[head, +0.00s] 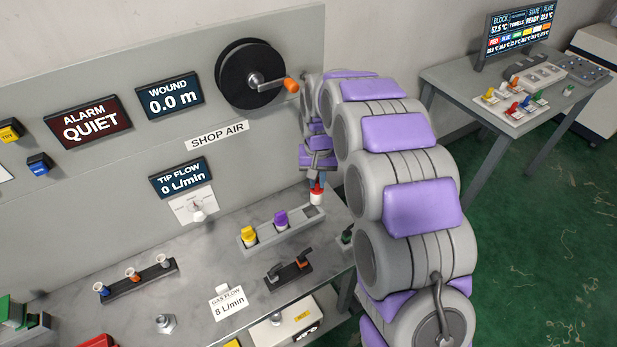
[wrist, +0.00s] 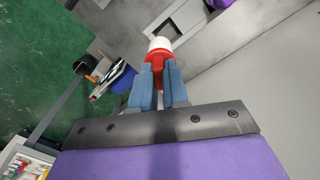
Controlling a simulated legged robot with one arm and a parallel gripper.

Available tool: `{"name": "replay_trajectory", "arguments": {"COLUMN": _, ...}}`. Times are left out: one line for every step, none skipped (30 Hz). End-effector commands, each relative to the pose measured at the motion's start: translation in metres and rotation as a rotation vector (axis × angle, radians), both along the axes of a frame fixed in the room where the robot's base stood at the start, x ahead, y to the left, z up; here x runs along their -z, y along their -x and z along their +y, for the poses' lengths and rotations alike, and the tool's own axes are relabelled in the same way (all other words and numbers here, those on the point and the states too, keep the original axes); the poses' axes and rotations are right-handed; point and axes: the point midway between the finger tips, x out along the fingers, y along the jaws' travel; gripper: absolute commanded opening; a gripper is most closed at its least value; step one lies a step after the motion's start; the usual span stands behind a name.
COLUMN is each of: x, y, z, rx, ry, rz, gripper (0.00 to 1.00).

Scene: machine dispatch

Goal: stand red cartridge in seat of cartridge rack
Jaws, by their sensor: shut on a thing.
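The red cartridge (head: 317,190) has a red upper part and a white lower part. My gripper (head: 317,176) is shut on its red top and holds it upright, close to the right end of the cartridge rack (head: 291,237). In the wrist view my gripper's blue-grey fingers (wrist: 159,88) close on the red part of the cartridge (wrist: 160,52), its white end pointing away. The rack is a grey bar on the bench. A yellow cartridge (head: 249,236) and a purple cartridge (head: 281,220) stand in it. The right seat (head: 313,212) looks empty, just below the held cartridge.
A black holder (head: 289,275) lies in front of the rack. A small dark-and-green item (head: 346,237) stands at the bench's right edge. The back panel (head: 240,150) rises behind the rack. A second table (head: 455,95) with colored pieces stands at the right.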

Motion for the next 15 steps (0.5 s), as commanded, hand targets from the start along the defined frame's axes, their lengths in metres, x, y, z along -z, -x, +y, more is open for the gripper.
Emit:
{"name": "replay_trajectory", "arguments": {"x": 0.0, "y": 0.001, "z": 0.004, "rx": -0.002, "ry": 0.003, "rz": -0.001, "gripper": 0.0}}
{"name": "replay_trajectory", "arguments": {"x": 0.0, "y": 0.001, "z": 0.006, "rx": -0.003, "ry": 0.005, "rz": 0.0, "gripper": 0.0}}
{"name": "replay_trajectory", "arguments": {"x": 0.001, "y": 0.001, "z": 0.008, "rx": -0.003, "ry": 0.007, "rz": -0.001, "gripper": 0.0}}
{"name": "replay_trajectory", "arguments": {"x": 0.001, "y": 0.001, "z": 0.009, "rx": -0.003, "ry": 0.008, "rz": -0.001, "gripper": 0.0}}
{"name": "replay_trajectory", "arguments": {"x": 0.001, "y": 0.001, "z": 0.01, "rx": -0.003, "ry": 0.009, "rz": -0.001, "gripper": 0.0}}
{"name": "replay_trajectory", "arguments": {"x": 0.001, "y": 0.001, "z": 0.011, "rx": -0.003, "ry": 0.011, "rz": -0.001, "gripper": 0.0}}
{"name": "replay_trajectory", "arguments": {"x": 0.001, "y": 0.001, "z": 0.012, "rx": -0.003, "ry": 0.011, "rz": 0.0, "gripper": 0.0}}
{"name": "replay_trajectory", "arguments": {"x": 0.0, "y": 0.001, "z": 0.012, "rx": -0.003, "ry": 0.012, "rz": 0.0, "gripper": 0.0}}
{"name": "replay_trajectory", "arguments": {"x": 0.0, "y": 0.001, "z": 0.012, "rx": -0.003, "ry": 0.011, "rz": 0.0, "gripper": 0.0}}
{"name": "replay_trajectory", "arguments": {"x": -0.001, "y": 0.001, "z": 0.011, "rx": -0.003, "ry": 0.01, "rz": 0.0, "gripper": 0.0}}
{"name": "replay_trajectory", "arguments": {"x": -0.003, "y": 0.001, "z": 0.01, "rx": -0.004, "ry": 0.01, "rz": 0.0, "gripper": 0.0}}
{"name": "replay_trajectory", "arguments": {"x": -0.004, "y": 0.001, "z": 0.009, "rx": -0.004, "ry": 0.009, "rz": 0.001, "gripper": 0.0}}
{"name": "replay_trajectory", "arguments": {"x": -0.006, "y": 0.001, "z": 0.008, "rx": -0.004, "ry": 0.008, "rz": 0.0, "gripper": 0.0}}
{"name": "replay_trajectory", "arguments": {"x": -0.008, "y": 0.001, "z": 0.008, "rx": -0.004, "ry": 0.007, "rz": 0.0, "gripper": 0.0}}
{"name": "replay_trajectory", "arguments": {"x": -0.011, "y": 0.001, "z": 0.008, "rx": -0.003, "ry": 0.007, "rz": 0.0, "gripper": 0.0}}
